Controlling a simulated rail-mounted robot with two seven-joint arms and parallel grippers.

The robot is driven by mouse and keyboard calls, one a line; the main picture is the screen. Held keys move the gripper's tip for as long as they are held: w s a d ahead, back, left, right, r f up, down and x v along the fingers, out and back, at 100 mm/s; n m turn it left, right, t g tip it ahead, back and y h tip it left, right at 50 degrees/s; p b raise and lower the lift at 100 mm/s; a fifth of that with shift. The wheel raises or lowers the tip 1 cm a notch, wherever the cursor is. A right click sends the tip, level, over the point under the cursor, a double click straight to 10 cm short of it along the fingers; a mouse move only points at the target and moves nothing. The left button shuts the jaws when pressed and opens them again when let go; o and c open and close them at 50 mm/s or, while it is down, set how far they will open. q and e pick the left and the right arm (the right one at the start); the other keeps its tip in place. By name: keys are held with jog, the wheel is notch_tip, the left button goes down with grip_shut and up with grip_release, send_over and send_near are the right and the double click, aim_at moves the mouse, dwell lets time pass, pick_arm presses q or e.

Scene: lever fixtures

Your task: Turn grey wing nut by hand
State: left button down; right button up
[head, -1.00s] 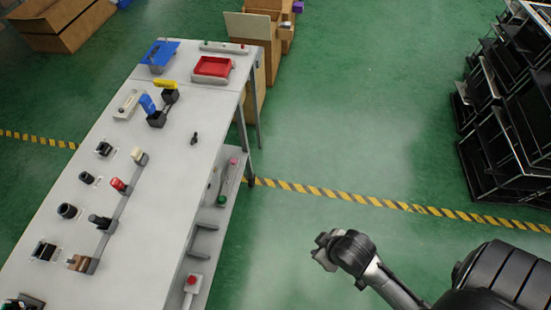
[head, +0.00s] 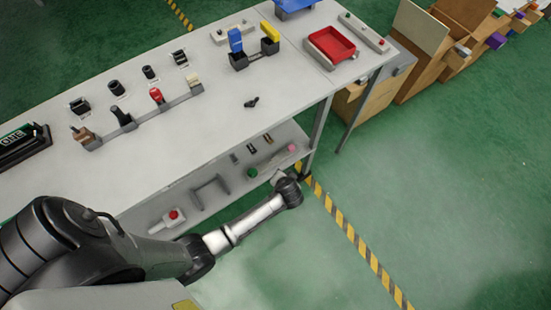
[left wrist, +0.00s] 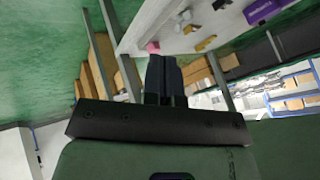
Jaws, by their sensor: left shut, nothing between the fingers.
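A small dark grey piece shaped like a wing nut (head: 251,102) sits alone on the light grey table top (head: 215,140), near its front edge in the head view. My left gripper (head: 278,178) is beyond the table's front edge, below and to the right of that piece in the picture, beside the lower shelf. It is apart from the piece. In the left wrist view its two dark fingers (left wrist: 165,75) are together with nothing between them. The wing nut cannot be made out in the left wrist view. My right gripper is not in view.
Levers and knobs, including a blue lever (head: 236,40) and a red one (head: 157,96), stand behind the piece. A red tray (head: 331,44) is at the right end. The lower shelf (head: 225,178) holds fixtures. Open floor (head: 440,170) lies right.

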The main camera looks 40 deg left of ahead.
aim_at(271, 162)
pick_arm(q)
jog(key=b+x, duration=0.5)
jog(key=x, duration=0.6)
jog(key=shift+w+b, duration=0.15)
jog(key=shift+b, duration=0.2)
jog(key=shift+a+r, duration=0.25)
jog(key=shift+a, duration=1.55)
jog(key=shift+r, duration=0.1)
jog(key=shift+s+a+r+m+t+p, duration=0.2)
jog(key=shift+r+m+t+p, duration=0.1)
jog(key=shift+m+p, duration=0.45)
jog(key=shift+s+a+f+h+p, duration=0.2)
jog(key=shift+h+p, duration=0.1)
jog(key=shift+p, duration=0.3)
jog(key=shift+d+f, duration=0.1)
jog(key=shift+f, duration=0.05)
jog(key=shift+w, duration=0.1)
